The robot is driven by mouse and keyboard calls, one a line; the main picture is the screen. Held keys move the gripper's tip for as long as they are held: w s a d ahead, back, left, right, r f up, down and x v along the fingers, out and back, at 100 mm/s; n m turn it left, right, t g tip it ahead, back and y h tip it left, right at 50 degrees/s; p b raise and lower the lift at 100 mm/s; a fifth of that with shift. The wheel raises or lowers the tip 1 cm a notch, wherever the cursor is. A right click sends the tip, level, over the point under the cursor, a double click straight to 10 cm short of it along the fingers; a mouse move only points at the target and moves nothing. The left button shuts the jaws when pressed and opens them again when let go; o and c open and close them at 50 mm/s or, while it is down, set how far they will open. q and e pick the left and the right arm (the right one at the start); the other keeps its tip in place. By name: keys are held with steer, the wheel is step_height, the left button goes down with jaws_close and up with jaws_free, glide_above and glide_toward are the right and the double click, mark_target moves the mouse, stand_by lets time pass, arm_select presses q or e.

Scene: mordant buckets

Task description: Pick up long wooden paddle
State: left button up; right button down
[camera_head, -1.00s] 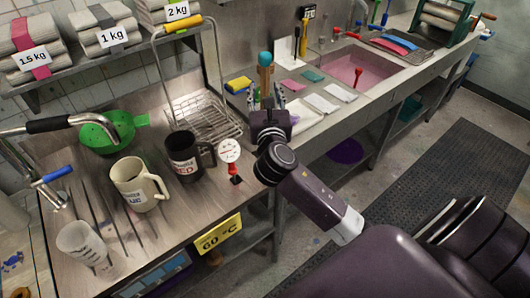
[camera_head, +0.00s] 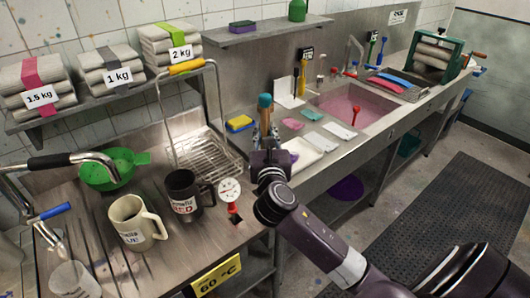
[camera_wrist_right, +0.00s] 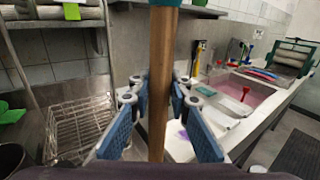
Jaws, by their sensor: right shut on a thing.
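The long wooden paddle is a brown round shaft with a teal end at its top. In the head view the shaft (camera_head: 265,116) stands upright near the front edge of the counter. My right gripper (camera_head: 265,138) is shut on it below the teal end. In the right wrist view the shaft (camera_wrist_right: 162,70) runs upright between the two blue-padded fingers (camera_wrist_right: 160,98). The paddle's lower end is hidden behind my gripper and wrist, so I cannot tell whether it touches anything. My left gripper is not in view.
A wire rack (camera_head: 205,152), a dark mug (camera_head: 181,190), a cream mug (camera_head: 130,222) and a round dial gauge (camera_head: 229,190) stand left of my right gripper. A yellow-blue sponge (camera_head: 240,123) lies behind it. A pink-filled sink (camera_head: 352,105) is at the right.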

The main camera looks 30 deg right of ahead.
step_height(320, 180, up, 28)
steer(key=shift+b, duration=0.35)
stand_by(0.4)
steer(key=shift+p, duration=0.5)
steer(key=shift+d, duration=0.1)
